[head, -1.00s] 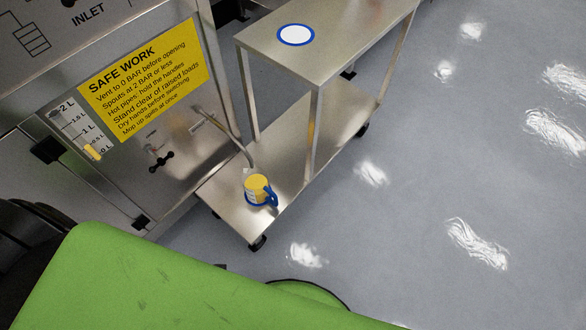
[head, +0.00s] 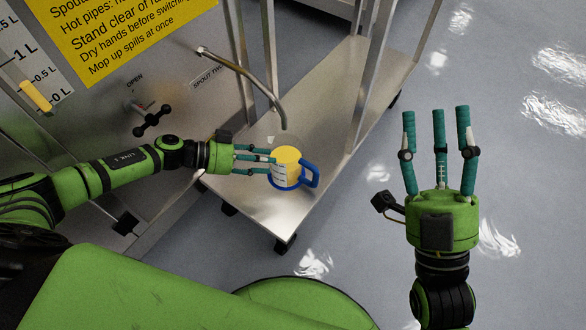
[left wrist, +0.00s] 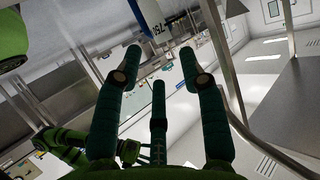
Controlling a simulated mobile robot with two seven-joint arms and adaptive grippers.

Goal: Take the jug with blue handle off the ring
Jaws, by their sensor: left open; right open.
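The jug (head: 288,165), with yellow showing at its top, stands upright on the lower shelf of the steel cart. Its blue handle (head: 311,176) points right. A blue ring (head: 284,188) shows around its base. My left gripper (head: 268,155) is open, coming in from the left with its fingers at the jug's left side; I cannot tell whether they touch it. In the left wrist view, part of the jug (left wrist: 152,22) with printed marks shows at the top, beyond the open fingers. My right gripper (head: 437,112) is open and empty, over the floor at right.
A curved metal spout (head: 262,82) hangs just above and behind the jug. The cart's upright post (head: 368,85) stands to the right. The steel vessel panel with a black valve handle (head: 152,121) is at left. The floor at right is clear.

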